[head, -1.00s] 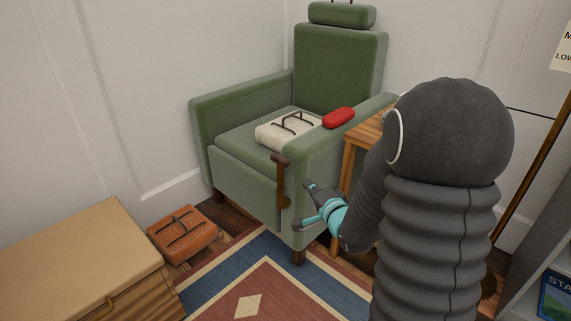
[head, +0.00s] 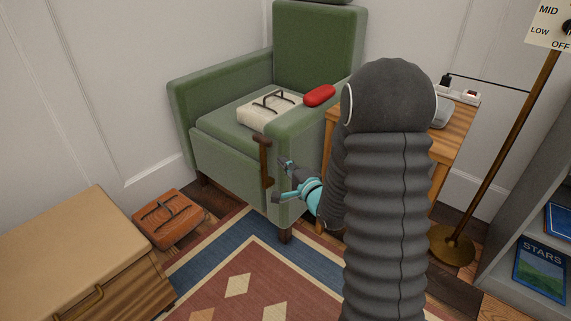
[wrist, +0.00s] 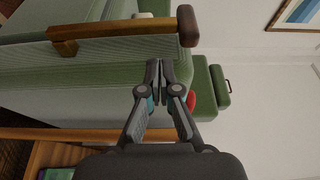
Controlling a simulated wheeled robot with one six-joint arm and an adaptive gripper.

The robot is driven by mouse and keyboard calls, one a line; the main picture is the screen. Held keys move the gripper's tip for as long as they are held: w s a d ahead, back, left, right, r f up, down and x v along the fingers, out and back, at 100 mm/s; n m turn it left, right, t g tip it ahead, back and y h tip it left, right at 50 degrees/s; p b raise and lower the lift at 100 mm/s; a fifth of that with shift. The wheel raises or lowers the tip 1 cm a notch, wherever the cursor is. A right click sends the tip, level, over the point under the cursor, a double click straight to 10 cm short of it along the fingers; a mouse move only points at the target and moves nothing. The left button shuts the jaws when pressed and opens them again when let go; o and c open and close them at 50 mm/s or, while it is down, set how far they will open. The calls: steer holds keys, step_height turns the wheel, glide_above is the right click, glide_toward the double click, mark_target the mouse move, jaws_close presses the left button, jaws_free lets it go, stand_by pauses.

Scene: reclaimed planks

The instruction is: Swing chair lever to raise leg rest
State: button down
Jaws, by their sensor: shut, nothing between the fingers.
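The green armchair (head: 318,62) stands against the wall with its front panel (head: 228,172) hanging down below the seat. Its wooden lever (head: 265,162) stands upright at the front of the side nearest me, with a darker knob at the top. In the wrist view the lever (wrist: 110,29) runs across the top, with its knob (wrist: 187,26) at the right end. My gripper (head: 281,180) is just to the right of the lever in the head view. In the wrist view my gripper (wrist: 158,68) is shut and empty, its tips apart from the lever.
A cream bag (head: 268,110) lies on the seat and a red object (head: 320,95) on the armrest. A wooden side table (head: 455,135) and floor lamp (head: 500,135) stand right. Patterned rug (head: 240,262) covers the floor.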

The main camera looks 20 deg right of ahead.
mark_target(273, 151)
steer(key=x, duration=0.7)
steer(key=shift+s+f, duration=0.15)
